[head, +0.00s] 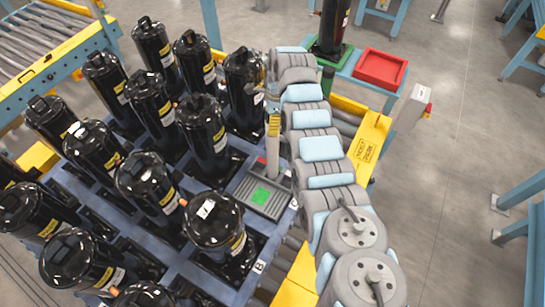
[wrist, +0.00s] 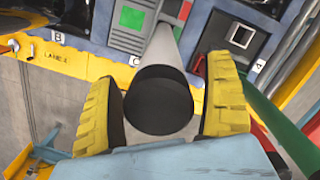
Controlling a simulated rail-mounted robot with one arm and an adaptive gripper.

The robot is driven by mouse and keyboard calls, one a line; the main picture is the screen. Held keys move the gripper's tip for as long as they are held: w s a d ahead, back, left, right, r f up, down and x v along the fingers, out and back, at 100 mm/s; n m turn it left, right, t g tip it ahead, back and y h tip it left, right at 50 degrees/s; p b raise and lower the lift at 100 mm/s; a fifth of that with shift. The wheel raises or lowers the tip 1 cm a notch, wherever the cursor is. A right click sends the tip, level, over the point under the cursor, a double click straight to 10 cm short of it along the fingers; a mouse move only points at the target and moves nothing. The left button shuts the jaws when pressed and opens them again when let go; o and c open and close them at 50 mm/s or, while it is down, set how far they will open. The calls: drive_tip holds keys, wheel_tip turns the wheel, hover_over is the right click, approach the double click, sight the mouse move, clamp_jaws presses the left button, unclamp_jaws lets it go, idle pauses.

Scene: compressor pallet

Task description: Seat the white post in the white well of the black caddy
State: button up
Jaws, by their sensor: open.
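The white post, looking grey here, runs between my fingers in the wrist view (wrist: 165,60). Its dark round end faces the camera, and its far end points at the caddy. In the head view the post (head: 273,156) stands upright at the caddy below my gripper (head: 273,126). My gripper, with ridged yellow fingers, also shows in the wrist view (wrist: 165,108). It is open, with one finger close on each side of the post. The black caddy (head: 243,189) carries a green patch and a red part. The well is hidden at the post's foot; I cannot tell how deep the post sits.
The caddy is on a blue pallet (head: 233,292) crowded with black compressors (head: 205,135) on its left. A red tray (head: 380,68) and a compressor on a green base (head: 330,45) stand at the top. Yellow conveyor edges border the pallet. Grey floor is open on the right.

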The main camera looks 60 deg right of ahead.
drive_tip(key=shift+a+f, duration=0.1)
drive_tip(key=shift+f, duration=0.2)
drive_tip(key=shift+c, duration=0.3)
drive_tip(key=c, duration=1.3)
drive_tip(key=shift+r, duration=0.15)
